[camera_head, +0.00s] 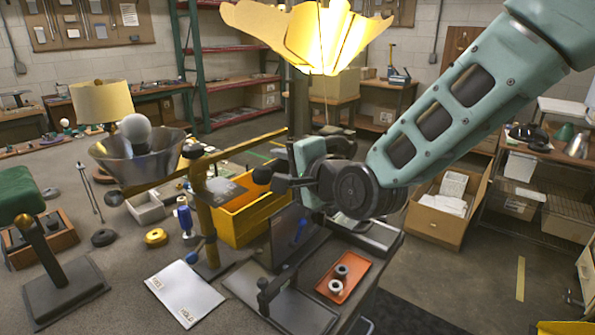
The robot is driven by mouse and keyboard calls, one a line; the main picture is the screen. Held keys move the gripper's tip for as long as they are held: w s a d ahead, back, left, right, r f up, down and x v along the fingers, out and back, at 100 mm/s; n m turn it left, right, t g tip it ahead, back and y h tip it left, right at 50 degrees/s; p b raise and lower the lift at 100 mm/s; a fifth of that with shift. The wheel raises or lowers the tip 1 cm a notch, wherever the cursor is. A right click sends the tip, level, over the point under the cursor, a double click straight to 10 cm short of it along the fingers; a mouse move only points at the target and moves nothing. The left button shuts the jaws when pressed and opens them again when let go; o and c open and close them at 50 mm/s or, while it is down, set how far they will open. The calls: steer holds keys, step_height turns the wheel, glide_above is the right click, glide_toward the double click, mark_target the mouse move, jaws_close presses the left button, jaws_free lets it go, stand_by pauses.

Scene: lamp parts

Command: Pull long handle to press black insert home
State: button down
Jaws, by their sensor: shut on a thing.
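A brass-coloured press post (205,215) stands on the bench left of my gripper. The long handle (235,149) is a slim bar that slants from lower left up to the right, across the post's top. My gripper (268,178) comes in from the right and is shut by the handle's right part; its dark fingers and body hide the grip itself. A small black ring-shaped part (341,271) lies in an orange tray (352,288) beside a pale ring (335,287). I cannot make out a black insert under the press.
A yellow bin (243,222) stands behind the post. A metal bowl-shaped shade (135,160) with a bulb is at left. A white sheet (185,295) lies in front. The floor at right is mostly clear.

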steer(key=w+d+r+m+g+p, duration=0.1)
steer(key=w+d+r+m+p, duration=0.1)
steer(key=r+p, duration=0.5)
steer(key=w+d+r+m+g+y+p, duration=0.1)
steer(key=w+d+r+m+p, duration=0.2)
steer(key=w+r+p, duration=0.2)
steer(key=shift+d+r+m+p, duration=0.15)
steer(key=shift+r+m+p, duration=0.25)
steer(key=shift+r+p, duration=1.4)
steer(key=shift+f, duration=0.1)
steer(key=c, duration=1.1)
jaws_free()
steer(key=shift+d, duration=0.1)
steer(key=shift+c, duration=0.2)
steer(key=shift+f, duration=0.1)
steer(key=shift+s+d, duration=0.1)
steer(key=b+v, duration=0.1)
steer(key=v, duration=1.6)
steer(key=shift+r, duration=0.25)
